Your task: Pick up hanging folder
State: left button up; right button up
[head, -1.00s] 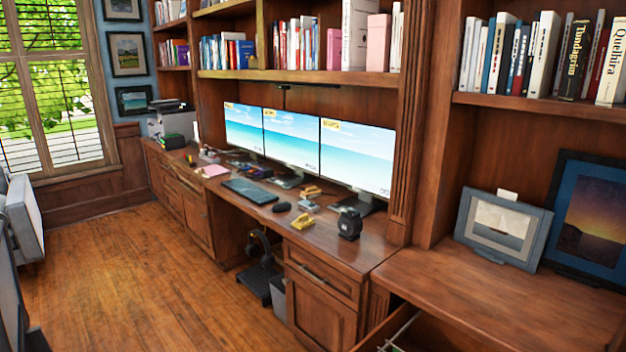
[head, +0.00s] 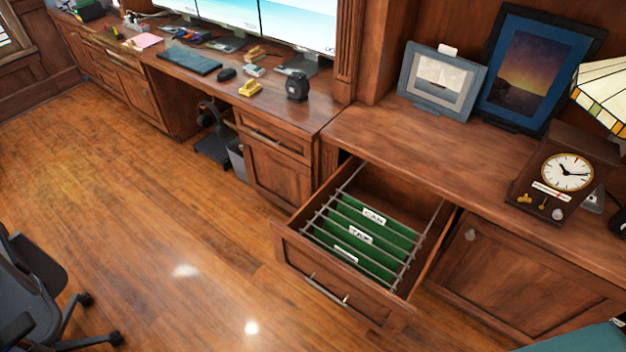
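Green hanging folders (head: 352,238) hang in an open wooden file drawer (head: 345,292), right of centre in the head view. Thin metal rails and rods run across the top of the drawer. The lower parts of the folders are hidden inside it. Neither of my grippers can be made out in the head view.
A desk clock (head: 567,172), a lamp (head: 604,85) and picture frames (head: 441,83) stand on the counter above the drawer. An office chair (head: 35,285) is at lower left. A teal surface (head: 580,339) cuts into the bottom right corner. The floor left of the drawer is clear.

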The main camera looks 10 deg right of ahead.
aim_at(380, 275)
jog(key=k+z, duration=0.3)
jog(key=k, duration=0.25)
jog(key=k+l+z, duration=0.25)
jog(key=k, duration=0.3)
jog(key=j, duration=0.1)
